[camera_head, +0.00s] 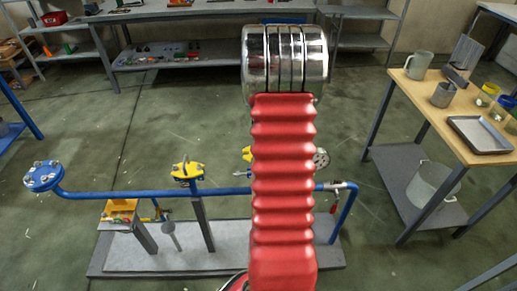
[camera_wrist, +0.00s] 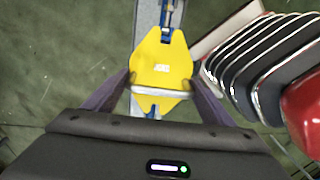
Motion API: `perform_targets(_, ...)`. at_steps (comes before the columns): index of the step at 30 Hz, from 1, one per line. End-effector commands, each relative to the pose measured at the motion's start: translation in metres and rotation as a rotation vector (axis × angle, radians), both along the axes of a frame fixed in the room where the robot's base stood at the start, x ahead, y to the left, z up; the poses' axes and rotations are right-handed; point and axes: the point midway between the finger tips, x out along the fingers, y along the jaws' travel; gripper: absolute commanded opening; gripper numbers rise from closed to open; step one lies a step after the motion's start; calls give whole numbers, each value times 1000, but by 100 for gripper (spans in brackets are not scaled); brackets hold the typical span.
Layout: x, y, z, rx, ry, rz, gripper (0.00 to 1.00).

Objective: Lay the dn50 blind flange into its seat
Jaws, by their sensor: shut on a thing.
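I take this plate to be the dn50 blind flange (camera_wrist: 165,58). It lies over the blue pipe (camera_wrist: 167,10), and I cannot tell whether it touches anything beneath. In the head view my arm hides the gripper, and a bit of yellow (camera_head: 247,154) shows at the arm's left edge. A yellow fitting (camera_head: 187,171) stands on the blue pipe further left. The flange's seat cannot be made out clearly.
The blue pipe run (camera_head: 120,194) stands on a grey base plate (camera_head: 185,256), with a bolted blue flange (camera_head: 43,176) at its left end. A wooden-topped table (camera_head: 440,100) stands at right, shelving (camera_head: 180,56) behind. Floor between is clear.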

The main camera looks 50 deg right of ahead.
Motion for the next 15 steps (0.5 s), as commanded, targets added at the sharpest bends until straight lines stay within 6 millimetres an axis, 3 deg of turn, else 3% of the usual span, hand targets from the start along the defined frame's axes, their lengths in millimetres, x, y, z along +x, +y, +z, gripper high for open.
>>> perform_targets(15,-6,-6,-6,1,1,-16,20)
